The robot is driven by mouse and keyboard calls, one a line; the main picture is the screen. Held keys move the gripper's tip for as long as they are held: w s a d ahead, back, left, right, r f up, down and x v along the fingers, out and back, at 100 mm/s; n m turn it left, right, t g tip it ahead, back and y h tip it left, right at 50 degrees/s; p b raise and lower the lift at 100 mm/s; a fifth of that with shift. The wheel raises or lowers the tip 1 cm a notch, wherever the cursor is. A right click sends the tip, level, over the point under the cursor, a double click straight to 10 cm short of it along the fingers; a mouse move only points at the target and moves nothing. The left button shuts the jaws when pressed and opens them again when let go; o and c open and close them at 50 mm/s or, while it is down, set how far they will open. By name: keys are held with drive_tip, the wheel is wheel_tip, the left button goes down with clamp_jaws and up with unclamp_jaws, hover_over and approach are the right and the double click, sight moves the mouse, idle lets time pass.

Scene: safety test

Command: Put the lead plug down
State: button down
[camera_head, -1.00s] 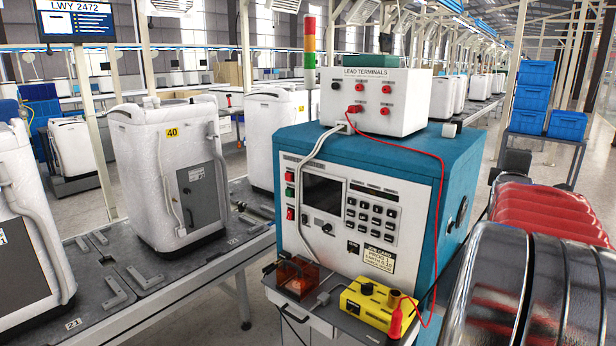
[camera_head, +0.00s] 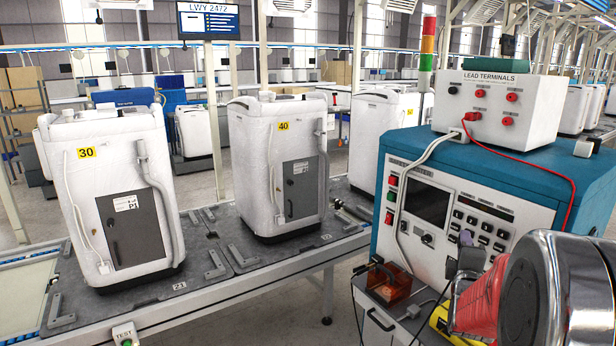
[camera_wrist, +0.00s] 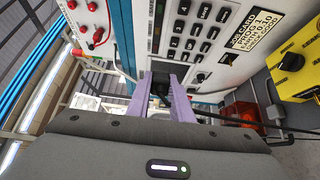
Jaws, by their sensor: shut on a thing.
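In the wrist view, my gripper (camera_wrist: 160,98) has its two pale purple fingers shut on a small dark piece, which I take to be the lead plug (camera_wrist: 160,86). The fingers hide much of it. A black cable runs from near the fingers to the right. The fingertips are close to the white tester panel (camera_wrist: 190,60), below its keypad; I cannot tell whether the plug touches it. In the head view, my gripper (camera_head: 466,258) is a small dark shape in front of the panel, partly hidden by my arm.
The white lead terminals box (camera_head: 500,100) sits on the blue tester (camera_head: 500,165), with a red lead attached. An orange box (camera_head: 388,285) and a yellow unit (camera_head: 440,322) are on the shelf below. White appliances 30 (camera_head: 110,190) and 40 (camera_head: 280,160) stand on the conveyor.

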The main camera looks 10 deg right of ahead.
drive_tip(key=w+a+f+n+t+y, duration=0.1)
drive_tip(key=a+f, duration=0.4)
drive_tip(key=a, duration=0.7)
drive_tip(key=w+a+f+n+t+y, duration=0.1)
drive_tip(key=w+a+f+n+y, duration=0.2)
drive_tip(key=a, duration=0.9)
drive_tip(key=w+a+f+n+t+y, duration=0.1)
drive_tip(key=a+f+y, duration=0.5)
drive_tip(key=a, duration=0.7)
drive_tip(key=shift+w+f+n, duration=0.5)
drive_tip(key=shift+f+n, duration=0.05)
drive_tip(key=shift+n, duration=0.35)
drive_tip(key=shift+r, duration=0.1)
drive_tip(key=s+f, duration=0.5)
drive_tip(key=f, duration=0.1)
drive_tip(key=shift+f, duration=0.25)
